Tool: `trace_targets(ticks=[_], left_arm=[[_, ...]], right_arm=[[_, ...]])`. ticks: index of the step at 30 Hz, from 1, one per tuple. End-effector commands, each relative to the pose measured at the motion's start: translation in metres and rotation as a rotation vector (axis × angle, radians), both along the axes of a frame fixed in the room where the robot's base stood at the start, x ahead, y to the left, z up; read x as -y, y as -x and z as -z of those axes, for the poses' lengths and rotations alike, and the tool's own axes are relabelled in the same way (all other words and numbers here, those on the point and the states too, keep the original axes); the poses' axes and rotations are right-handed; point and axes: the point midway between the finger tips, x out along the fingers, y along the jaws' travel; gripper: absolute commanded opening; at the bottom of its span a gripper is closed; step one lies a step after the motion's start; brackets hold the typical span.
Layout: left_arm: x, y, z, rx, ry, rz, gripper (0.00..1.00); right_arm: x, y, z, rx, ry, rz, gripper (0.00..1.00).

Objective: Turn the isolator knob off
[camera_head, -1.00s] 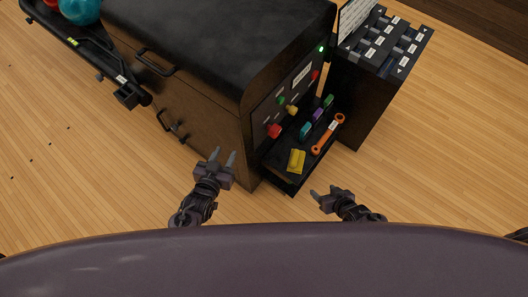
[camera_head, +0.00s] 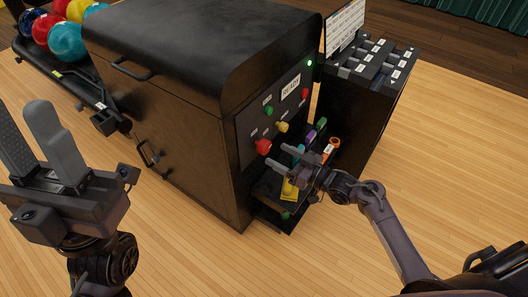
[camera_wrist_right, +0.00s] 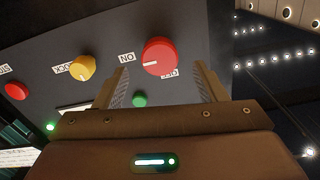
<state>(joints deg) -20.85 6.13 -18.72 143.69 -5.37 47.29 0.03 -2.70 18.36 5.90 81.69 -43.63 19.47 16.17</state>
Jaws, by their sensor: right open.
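The isolator knob (camera_head: 263,147) is the large red knob low on the machine's front panel. It also shows in the right wrist view (camera_wrist_right: 158,56), between ON and OFF labels, with its white mark towards the ON label. My right gripper (camera_head: 284,161) is open and empty, just to the right of the knob in the head view. In the right wrist view its fingers (camera_wrist_right: 162,84) spread to either side below the knob, apart from it. My left gripper (camera_head: 27,118) is open and empty at the far left, away from the machine.
A yellow knob (camera_head: 282,127), a green button (camera_head: 268,111) and another red button (camera_head: 305,93) share the panel. A tray of tools (camera_head: 270,188) juts out below, partly behind my right gripper. A dark cabinet (camera_head: 345,115) stands right. A ball rack (camera_head: 70,82) stands left.

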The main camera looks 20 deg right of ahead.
Motion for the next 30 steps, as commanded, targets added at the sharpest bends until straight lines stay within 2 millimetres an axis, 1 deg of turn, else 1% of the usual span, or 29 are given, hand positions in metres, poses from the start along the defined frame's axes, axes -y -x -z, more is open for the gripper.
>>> trace_targets(ticks=[1, 2, 6, 10, 15, 21, 22, 23, 30], left_arm=[[-0.003, 0.008, -0.001, 0.046, 0.018, 0.001, 0.36], [-0.004, 0.010, 0.000, 0.057, 0.022, 0.001, 0.36], [-0.003, 0.009, 0.004, 0.061, 0.018, 0.000, 0.36], [-0.003, 0.008, 0.006, 0.065, 0.017, 0.000, 0.36], [-0.003, 0.008, 0.006, 0.067, 0.016, -0.001, 0.36], [-0.003, 0.008, 0.006, 0.067, 0.015, 0.000, 0.36], [-0.003, 0.008, 0.006, 0.067, 0.015, 0.000, 0.36], [-0.003, 0.008, 0.006, 0.067, 0.015, 0.000, 0.36], [-0.003, 0.008, 0.006, 0.067, 0.015, 0.000, 0.36]], right_arm=[[-0.004, -0.005, 0.001, 0.002, -0.001, 0.000, 0.65], [-0.007, -0.009, 0.002, 0.002, -0.002, 0.000, 0.65], [-0.022, -0.028, 0.002, 0.002, -0.001, 0.000, 0.65], [-0.031, -0.040, 0.001, 0.001, -0.001, 0.002, 0.65], [-0.035, -0.045, 0.001, -0.002, 0.002, 0.003, 0.65], [-0.035, -0.045, 0.001, -0.002, 0.001, 0.002, 0.65], [-0.035, -0.045, 0.001, -0.002, 0.001, 0.002, 0.64], [-0.035, -0.045, 0.001, -0.002, 0.001, 0.002, 0.60], [-0.035, -0.045, 0.001, -0.002, 0.001, 0.002, 0.28]])
